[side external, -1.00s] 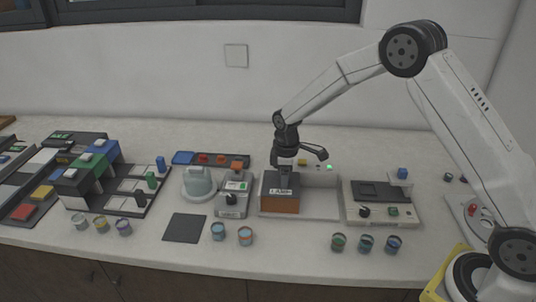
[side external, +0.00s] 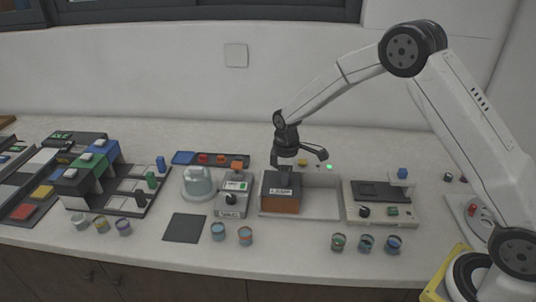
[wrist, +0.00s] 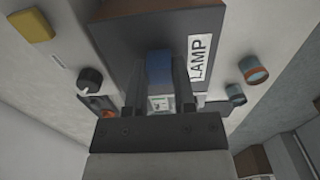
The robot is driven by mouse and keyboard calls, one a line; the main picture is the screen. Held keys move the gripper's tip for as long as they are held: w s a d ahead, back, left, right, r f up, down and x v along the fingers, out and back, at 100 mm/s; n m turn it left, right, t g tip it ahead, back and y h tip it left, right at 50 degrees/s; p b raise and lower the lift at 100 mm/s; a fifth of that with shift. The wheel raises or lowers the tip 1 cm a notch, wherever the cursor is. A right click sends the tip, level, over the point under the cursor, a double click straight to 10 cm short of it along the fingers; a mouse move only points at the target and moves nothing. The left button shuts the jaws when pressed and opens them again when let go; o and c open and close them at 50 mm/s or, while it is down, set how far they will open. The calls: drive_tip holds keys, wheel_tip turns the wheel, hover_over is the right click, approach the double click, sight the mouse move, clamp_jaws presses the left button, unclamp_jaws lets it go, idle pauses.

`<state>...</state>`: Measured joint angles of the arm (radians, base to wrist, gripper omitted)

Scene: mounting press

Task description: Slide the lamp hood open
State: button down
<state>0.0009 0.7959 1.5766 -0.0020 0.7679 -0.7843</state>
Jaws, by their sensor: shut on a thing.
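The lamp hood (side external: 281,203) is a box with a dark top and orange-brown front, bearing a white LAMP label. It sits at the left end of a pale, shallow base (side external: 322,207), whose right part is uncovered. My gripper (side external: 284,167) is directly over the hood. In the wrist view my gripper (wrist: 160,75) has its two dark fingers on either side of a blue handle (wrist: 158,65), shut on it. The handle stands on the dark hood top (wrist: 125,38). In the side view the handle is hidden by my gripper.
A grey unit with a black knob (side external: 231,199) stands just left of the hood. Another knobbed unit (side external: 383,215) stands to the right. Several small cups (side external: 245,236) line the front.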

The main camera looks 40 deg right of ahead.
idle(0.7)
drive_tip(key=s+d, duration=0.8)
drive_tip(key=shift+d, duration=0.1)
drive_tip(key=c, duration=0.7)
unclamp_jaws()
drive_tip(key=shift+s+d, duration=0.1)
drive_tip(key=shift+o, duration=1.3)
drive_tip(key=shift+r, duration=0.2)
wheel_tip(320, 180, up, 8)
drive_tip(key=shift+f, duration=0.25)
drive_tip(key=shift+a, duration=0.2)
